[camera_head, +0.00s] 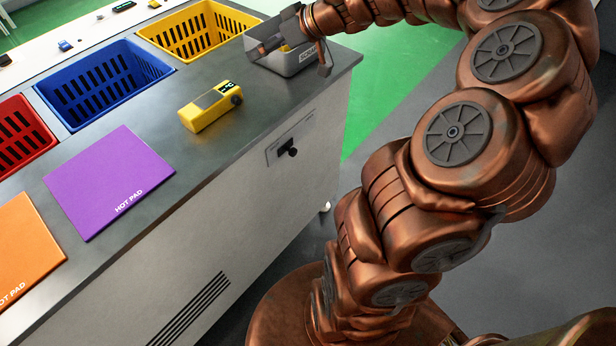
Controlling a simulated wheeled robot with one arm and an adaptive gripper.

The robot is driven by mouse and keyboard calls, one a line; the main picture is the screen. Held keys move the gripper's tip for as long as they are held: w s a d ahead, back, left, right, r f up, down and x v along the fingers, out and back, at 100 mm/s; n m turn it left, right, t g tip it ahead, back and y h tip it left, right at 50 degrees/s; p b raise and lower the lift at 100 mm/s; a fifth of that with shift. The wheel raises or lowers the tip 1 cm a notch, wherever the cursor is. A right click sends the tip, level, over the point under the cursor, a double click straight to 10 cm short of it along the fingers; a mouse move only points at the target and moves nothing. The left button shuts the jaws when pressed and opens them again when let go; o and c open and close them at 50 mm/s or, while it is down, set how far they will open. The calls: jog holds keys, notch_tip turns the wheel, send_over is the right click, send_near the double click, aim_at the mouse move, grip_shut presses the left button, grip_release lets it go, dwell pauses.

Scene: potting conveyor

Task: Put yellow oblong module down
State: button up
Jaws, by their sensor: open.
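A yellow oblong module (212,107) with a dark display and a round dark knob on its end lies on the grey worktop, with nothing touching it.
Yellow (196,32), blue (104,84) and red (22,137) slotted crates line the far side of the worktop. A purple hot pad (109,182) and an orange hot pad (25,245) lie nearer. A pale conveyor (88,30) with small parts runs behind. Bare worktop surrounds the module.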

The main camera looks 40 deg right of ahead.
jog(key=s+a+f+g, duration=0.2)
jog(key=s+a+g, duration=0.1)
jog(key=s+a, duration=0.5)
jog(key=s+a+f+g, duration=0.35)
jog(key=s+a, duration=0.35)
jog(key=a, duration=0.3)
jog(key=s+d+f+m+g+h, duration=0.1)
jog(key=s+f+m+g+h, duration=0.1)
jog(key=s, duration=0.8)
jog(key=s+d+f+m+g+h, duration=0.1)
jog(key=s+f+m+g+h, duration=0.1)
jog(key=s, duration=0.8)
jog(key=shift+d+f+g+h, duration=0.25)
jog(key=shift+g+h, duration=0.2)
jog(key=shift+h, duration=0.45)
jog(key=shift+w, duration=0.1)
notch_tip(320, 180, up, 10)
jog(key=p, duration=0.9)
jog(key=shift+f, duration=0.15)
jog(key=shift+w, duration=0.1)
